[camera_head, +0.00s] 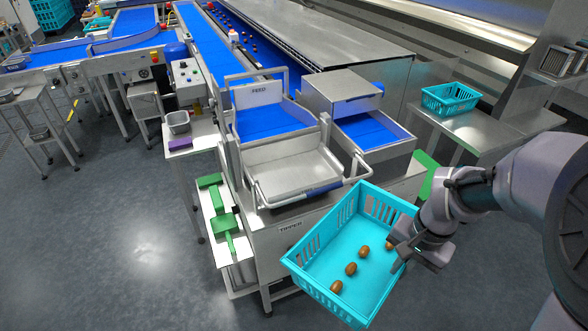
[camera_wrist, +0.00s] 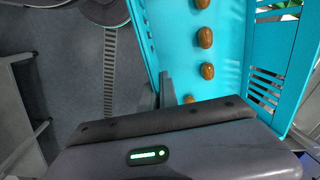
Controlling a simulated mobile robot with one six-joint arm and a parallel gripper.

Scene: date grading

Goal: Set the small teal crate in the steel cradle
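A small teal crate (camera_head: 335,250) with slotted walls holds several brown dates on its floor. It hangs in front of the tipper's right side in the head view and fills the upper right of the wrist view (camera_wrist: 229,75). My gripper (camera_head: 405,248) is at the crate's right wall and appears shut on it; in the wrist view the fingers (camera_wrist: 164,92) meet the wall, though their tips are partly hidden. The steel cradle (camera_head: 290,172) is an empty tray with side arms and a blue-gripped front bar, on the machine labelled TIPPER, behind and left of the crate.
Another teal crate (camera_head: 450,98) stands on a steel side table (camera_head: 480,128) at right. A FEED chute (camera_head: 262,120) with a blue belt rises behind the cradle. Green tools (camera_head: 222,220) lie on a shelf at the tipper's left. The floor (camera_head: 130,240) at left is clear.

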